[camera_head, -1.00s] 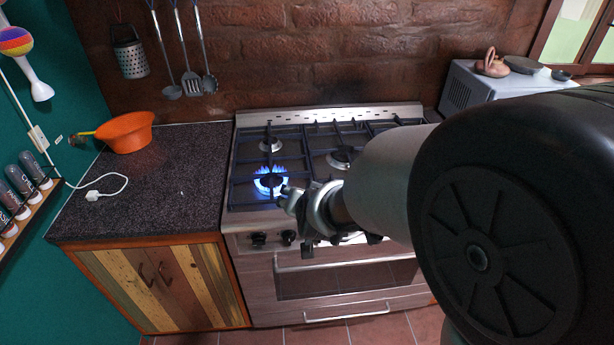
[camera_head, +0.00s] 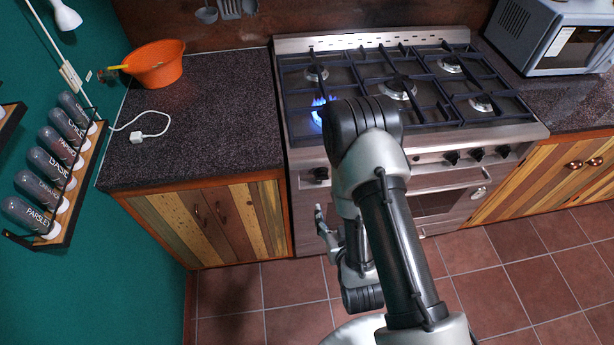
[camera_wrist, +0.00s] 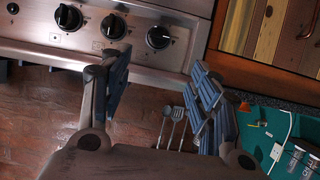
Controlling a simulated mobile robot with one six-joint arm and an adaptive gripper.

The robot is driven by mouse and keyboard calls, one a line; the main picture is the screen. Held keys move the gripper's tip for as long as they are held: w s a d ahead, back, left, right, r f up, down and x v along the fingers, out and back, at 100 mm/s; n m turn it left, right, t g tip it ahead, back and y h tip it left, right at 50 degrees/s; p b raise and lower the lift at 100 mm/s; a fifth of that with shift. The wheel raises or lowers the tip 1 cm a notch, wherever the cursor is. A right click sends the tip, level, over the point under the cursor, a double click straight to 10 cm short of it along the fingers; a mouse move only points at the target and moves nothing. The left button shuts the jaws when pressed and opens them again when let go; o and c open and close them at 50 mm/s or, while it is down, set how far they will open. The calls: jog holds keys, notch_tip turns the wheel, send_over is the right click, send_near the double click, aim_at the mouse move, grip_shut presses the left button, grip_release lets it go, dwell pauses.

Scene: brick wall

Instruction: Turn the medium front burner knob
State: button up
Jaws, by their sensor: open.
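The stove's control panel holds a row of black knobs. In the head view one knob (camera_head: 320,174) shows at the panel's left end, and several more show to the right of my arm. In the wrist view, which looks upside down, three knobs show: an end knob (camera_wrist: 158,37) with its white mark turned sideways, a middle knob (camera_wrist: 113,27) and a third knob (camera_wrist: 68,17). I cannot tell which belongs to the medium front burner. My gripper (camera_wrist: 162,88) is open and empty, apart from the knobs. In the head view it is mostly hidden by my arm.
A blue flame (camera_head: 317,112) burns at the stove's front left burner, partly behind my arm. The dark counter (camera_head: 215,120) holds an orange bowl (camera_head: 155,70) and a white cable. A spice rack (camera_head: 70,190) is at left, a microwave (camera_head: 555,40) at right. Tiled floor is open in front.

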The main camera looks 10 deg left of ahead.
aim_at(323, 179)
jog(key=b+x, duration=0.8)
jog(key=x, duration=0.9)
jog(key=shift+w+r, duration=0.1)
jog(key=shift+w, duration=0.1)
jog(key=c, duration=1.1)
jog(key=shift+o, duration=0.2)
